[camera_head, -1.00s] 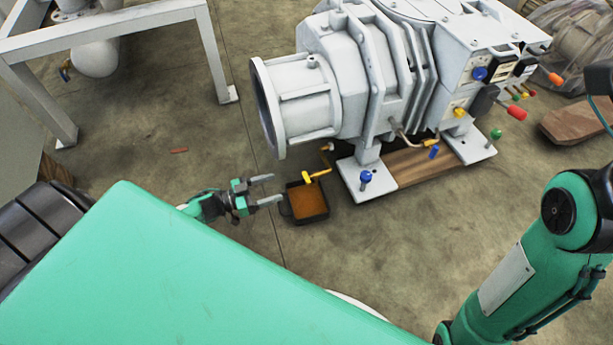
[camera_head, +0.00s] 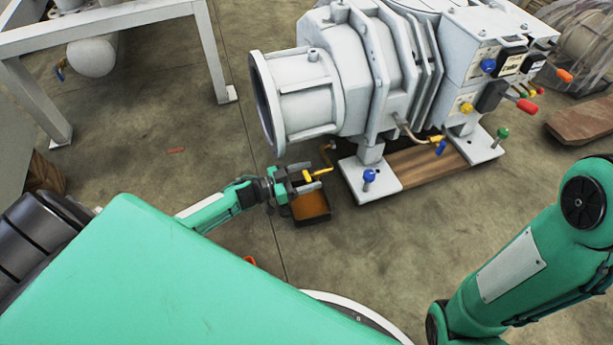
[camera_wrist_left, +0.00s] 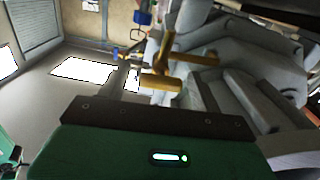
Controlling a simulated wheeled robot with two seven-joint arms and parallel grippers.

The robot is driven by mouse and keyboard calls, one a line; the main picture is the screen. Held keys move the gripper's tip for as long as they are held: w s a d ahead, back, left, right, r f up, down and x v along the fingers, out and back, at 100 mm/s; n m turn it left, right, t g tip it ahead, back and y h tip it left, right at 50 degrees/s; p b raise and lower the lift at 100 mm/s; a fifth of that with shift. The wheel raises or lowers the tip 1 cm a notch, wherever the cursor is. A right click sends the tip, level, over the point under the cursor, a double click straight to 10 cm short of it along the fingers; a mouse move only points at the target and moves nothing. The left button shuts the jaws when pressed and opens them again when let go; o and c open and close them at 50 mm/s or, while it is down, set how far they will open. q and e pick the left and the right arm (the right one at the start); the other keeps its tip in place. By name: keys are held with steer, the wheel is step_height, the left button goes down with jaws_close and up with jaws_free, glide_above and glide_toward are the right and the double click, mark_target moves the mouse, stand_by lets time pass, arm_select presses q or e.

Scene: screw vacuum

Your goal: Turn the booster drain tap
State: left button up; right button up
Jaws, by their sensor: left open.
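The booster drain tap (camera_head: 322,173) is a yellow tap on a short bent pipe below the grey booster's (camera_head: 300,97) round flanged end, above a dark drip tray (camera_head: 312,207) with an orange-brown inside. My left gripper (camera_head: 307,177) is open, its grey fingers at the tap. In the left wrist view the yellow tap (camera_wrist_left: 160,82) shows between the fingers, with its bar pointing along the view. I cannot tell whether either finger touches it. My right arm shows at the right, but its gripper is out of view.
Blue (camera_head: 369,177), yellow and green knobs sit on the pump and its base plate (camera_head: 365,190). A wooden board (camera_head: 428,164) lies under the pump. A grey metal frame (camera_head: 120,14) stands at the upper left. The floor in front is mostly clear.

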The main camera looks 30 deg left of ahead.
arm_select(q)
steer(key=c, duration=1)
steer(key=shift+r+p, duration=0.1)
steer(key=shift+p, duration=0.2)
steer(key=shift+m+p, duration=0.3)
steer(key=shift+m, duration=0.2)
steer(key=o, duration=1)
